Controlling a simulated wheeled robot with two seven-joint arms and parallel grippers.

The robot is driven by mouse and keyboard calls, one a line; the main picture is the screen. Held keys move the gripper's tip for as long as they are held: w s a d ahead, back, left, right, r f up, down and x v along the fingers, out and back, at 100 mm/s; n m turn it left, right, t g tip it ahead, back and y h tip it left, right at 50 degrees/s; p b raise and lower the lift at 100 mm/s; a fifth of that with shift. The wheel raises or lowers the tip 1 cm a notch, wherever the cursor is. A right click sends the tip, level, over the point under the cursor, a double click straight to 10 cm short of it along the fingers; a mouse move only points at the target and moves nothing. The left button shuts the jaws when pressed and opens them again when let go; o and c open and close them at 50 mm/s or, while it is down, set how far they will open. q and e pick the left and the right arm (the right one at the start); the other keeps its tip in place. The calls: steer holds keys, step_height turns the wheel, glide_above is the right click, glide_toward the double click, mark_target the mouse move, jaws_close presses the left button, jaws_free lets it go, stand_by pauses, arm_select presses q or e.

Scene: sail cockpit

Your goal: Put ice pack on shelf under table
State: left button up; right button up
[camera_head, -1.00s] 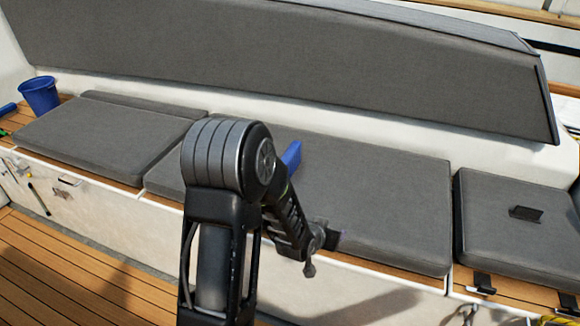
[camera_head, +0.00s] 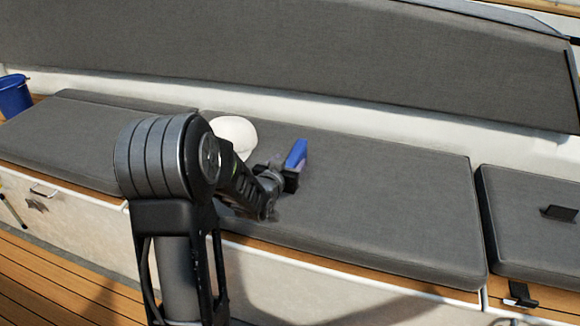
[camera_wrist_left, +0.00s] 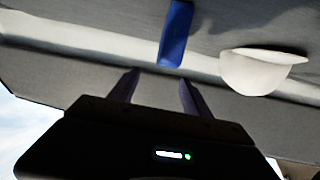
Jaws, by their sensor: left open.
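The ice pack (camera_head: 297,153) is a blue block on the grey seat cushion. It also shows in the left wrist view (camera_wrist_left: 176,35), beyond the fingertips. My left gripper (camera_head: 289,178) is beside the ice pack in the head view and partly covers its lower end. In the left wrist view its two fingers (camera_wrist_left: 158,80) stand apart, open and empty, with the ice pack just past the gap. Whether the fingers touch it cannot be told. My right gripper is not in view. No table or shelf shows in these frames.
A white cap-like object (camera_head: 236,134) lies on the cushion (camera_head: 390,200) left of the ice pack, partly behind my arm; it also shows in the wrist view (camera_wrist_left: 255,72). The grey backrest (camera_head: 300,55) rises behind. A blue bucket (camera_head: 14,96) stands far left. The cushion's right part is clear.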

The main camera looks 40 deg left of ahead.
mark_target(295, 162)
arm_select(q)
steer(key=f+b, duration=0.1)
steer(key=f, duration=0.1)
steer(key=a+f+b, duration=0.1)
steer(key=shift+w+a+f+b, duration=0.1)
steer(key=shift+w+f+b, duration=0.2)
steer(key=shift+r, duration=0.1)
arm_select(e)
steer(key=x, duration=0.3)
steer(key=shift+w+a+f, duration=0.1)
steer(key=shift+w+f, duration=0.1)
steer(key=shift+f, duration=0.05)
arm_select(q)
steer(key=shift+x, duration=1.3)
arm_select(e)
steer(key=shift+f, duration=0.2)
arm_select(q)
steer(key=shift+b+x, duration=0.5)
steer(key=shift+x, duration=2.1)
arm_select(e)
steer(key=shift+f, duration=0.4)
